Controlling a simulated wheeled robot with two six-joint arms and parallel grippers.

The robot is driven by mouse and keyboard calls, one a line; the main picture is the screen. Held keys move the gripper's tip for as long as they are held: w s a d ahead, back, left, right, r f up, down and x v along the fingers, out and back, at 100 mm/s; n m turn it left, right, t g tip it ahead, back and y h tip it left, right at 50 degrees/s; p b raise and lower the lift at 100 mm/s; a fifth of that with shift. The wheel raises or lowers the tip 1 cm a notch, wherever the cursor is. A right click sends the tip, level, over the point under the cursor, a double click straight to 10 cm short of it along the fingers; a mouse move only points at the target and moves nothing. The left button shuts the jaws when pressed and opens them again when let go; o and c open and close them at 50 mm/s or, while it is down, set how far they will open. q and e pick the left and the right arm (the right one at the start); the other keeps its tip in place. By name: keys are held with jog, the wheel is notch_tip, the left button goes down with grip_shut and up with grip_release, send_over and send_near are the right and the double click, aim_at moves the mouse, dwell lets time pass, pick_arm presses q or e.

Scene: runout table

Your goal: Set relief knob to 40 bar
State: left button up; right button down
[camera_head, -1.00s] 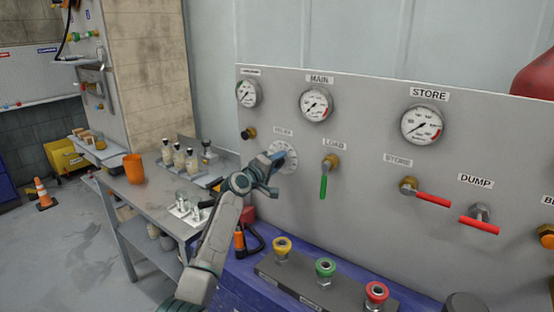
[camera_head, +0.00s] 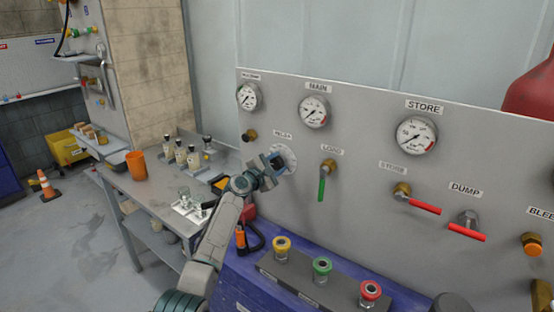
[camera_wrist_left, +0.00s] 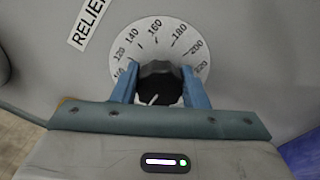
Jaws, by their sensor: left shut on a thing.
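The relief knob (camera_wrist_left: 160,88) is black and round, with a white mark on its lower left part in the left wrist view. It sits on a white dial (camera_wrist_left: 152,35) whose readable numbers run from about 120 to 220; the lower part of the dial is hidden behind my gripper. My left gripper (camera_wrist_left: 160,90) is shut on the knob, one blue finger at each side. In the head view my left gripper (camera_head: 276,164) is at the panel, covering the knob and part of the dial (camera_head: 287,155). My right gripper is not in view.
The grey panel (camera_head: 345,215) carries gauges (camera_head: 314,112), a green load lever (camera_head: 321,188) and red levers (camera_head: 425,208) to the right. Below it are coloured couplings (camera_head: 322,267) on a blue cabinet. A side bench (camera_head: 150,200) with bottles and an orange cup stands left.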

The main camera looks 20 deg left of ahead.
pick_arm(q)
jog(key=n+p, duration=0.2)
jog(key=n, duration=0.2)
jog(key=shift+r+p, duration=0.2)
jog(key=shift+p, duration=0.1)
jog(key=shift+a+f+n+p, duration=0.1)
jog(key=shift+n+p, duration=0.65)
jog(key=shift+n, duration=0.85)
jog(key=o, duration=1)
jog(key=shift+w, duration=0.1)
jog(key=shift+s+a, duration=0.3)
jog(key=shift+s, duration=0.35)
jog(key=v, duration=0.9)
jog(key=shift+s, duration=0.2)
